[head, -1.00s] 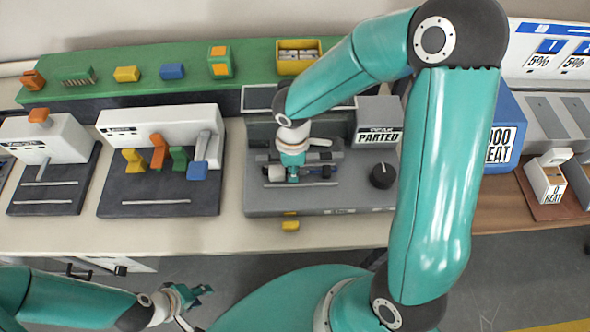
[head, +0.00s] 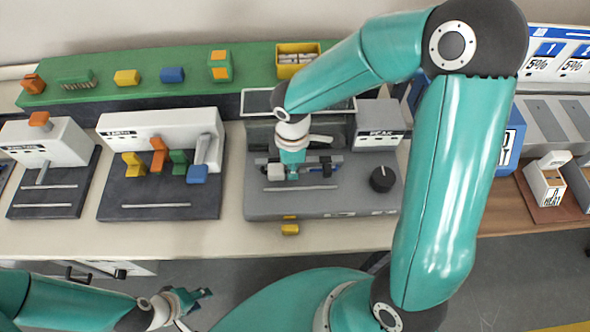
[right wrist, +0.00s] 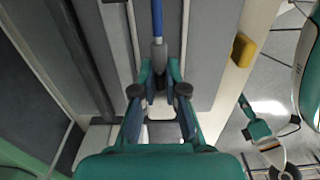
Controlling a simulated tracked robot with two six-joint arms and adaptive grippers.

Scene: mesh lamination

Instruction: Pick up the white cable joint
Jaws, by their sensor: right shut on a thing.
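My right gripper (head: 291,176) reaches down over the grey machine (head: 320,206), between its two clamp areas. In the right wrist view its fingers (right wrist: 159,72) are closed around a pale grey piece (right wrist: 158,52), in line with a blue cable (right wrist: 157,16). This piece seems to be the cable joint; the fingers hide part of it. I cannot tell whether it is clear of the machine. My left gripper (head: 196,299) is open and empty, low at the left, away from the bench.
A grey box with a "PEAK" label (head: 377,139) and a black knob (head: 381,179) are right of the gripper. Levered stations (head: 160,130) stand left. A green shelf (head: 200,65) with coloured parts runs behind. A yellow tab (head: 290,229) juts from the machine's front.

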